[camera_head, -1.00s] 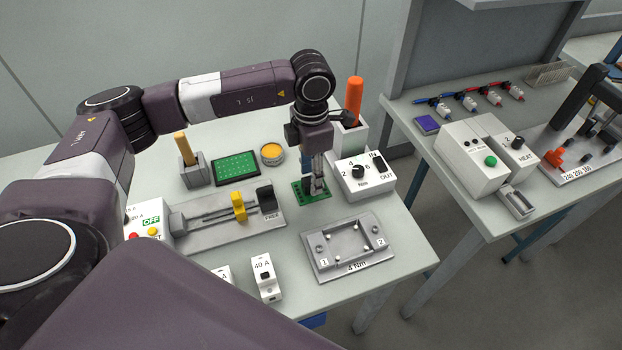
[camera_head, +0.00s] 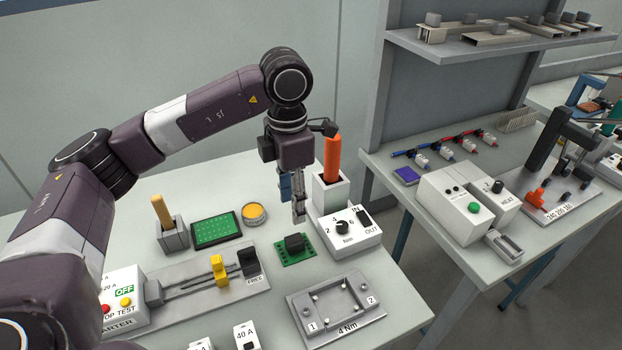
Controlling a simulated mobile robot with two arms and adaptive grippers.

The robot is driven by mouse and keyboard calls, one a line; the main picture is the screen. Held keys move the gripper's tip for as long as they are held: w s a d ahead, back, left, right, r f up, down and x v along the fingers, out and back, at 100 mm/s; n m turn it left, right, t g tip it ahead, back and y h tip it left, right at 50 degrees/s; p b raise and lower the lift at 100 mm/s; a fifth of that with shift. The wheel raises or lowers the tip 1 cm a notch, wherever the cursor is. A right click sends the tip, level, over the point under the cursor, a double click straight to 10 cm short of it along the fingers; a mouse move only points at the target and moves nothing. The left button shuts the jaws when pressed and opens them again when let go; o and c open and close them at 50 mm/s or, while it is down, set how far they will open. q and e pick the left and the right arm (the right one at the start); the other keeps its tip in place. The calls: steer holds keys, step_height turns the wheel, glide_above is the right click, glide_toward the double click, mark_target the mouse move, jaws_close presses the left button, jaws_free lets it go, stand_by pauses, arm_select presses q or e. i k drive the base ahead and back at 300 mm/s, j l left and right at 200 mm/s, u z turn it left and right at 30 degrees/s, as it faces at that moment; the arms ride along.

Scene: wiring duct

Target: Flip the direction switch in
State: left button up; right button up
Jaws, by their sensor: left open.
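The direction switch (camera_head: 364,217) is a black rocker on the top of a white box (camera_head: 340,238), between the labels IN and OUT. A round black knob (camera_head: 342,227) marked Nm sits to its left. I cannot tell which way the rocker is tilted. My left gripper (camera_head: 299,214) points down just left of the box, above and behind a green circuit board (camera_head: 290,257) with a black block on it. It is open, with nothing visible between its fingers, and apart from the switch. My right gripper is not in view.
An orange-handled tool (camera_head: 332,158) stands in a grey holder (camera_head: 330,193) behind the box. A grey fixture marked 4 Nm (camera_head: 375,310) lies in front.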

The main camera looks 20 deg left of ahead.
mark_target(363, 216)
steer(key=k+l, duration=0.5)
steer(key=k, duration=0.2)
steer(key=k+l, duration=0.5)
steer(key=k, duration=0.15)
